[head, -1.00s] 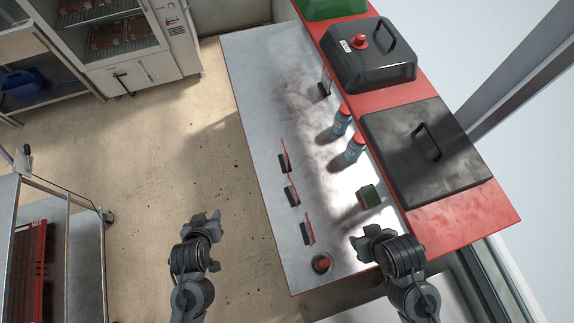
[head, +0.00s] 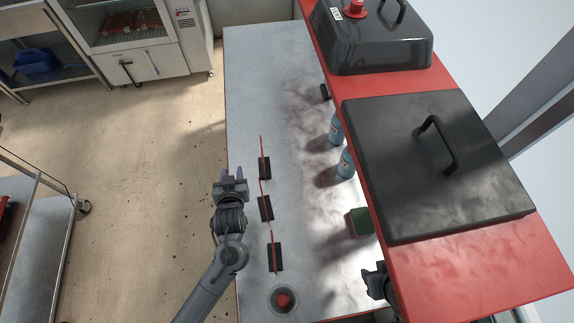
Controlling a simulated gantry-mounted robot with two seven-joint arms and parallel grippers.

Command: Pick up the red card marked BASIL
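Three thin red cards stand nearly edge-on in black holders along the table's left side: a far one (head: 262,150), a middle one (head: 262,194) and a near one (head: 272,245). Their lettering cannot be read, so I cannot tell which is BASIL. My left gripper (head: 231,174) is at the table's left edge, just left of the far and middle cards, with its fingers apart and nothing between them. My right gripper (head: 374,282) is low at the table's right side, and its fingers do not show clearly.
Two blue bottles (head: 345,164), a green block (head: 361,222) and another black holder (head: 325,92) stand on the right of the metal table (head: 265,70). A red button (head: 283,299) is at the near end. A red shelf (head: 455,275) carries black lidded boxes (head: 430,165).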

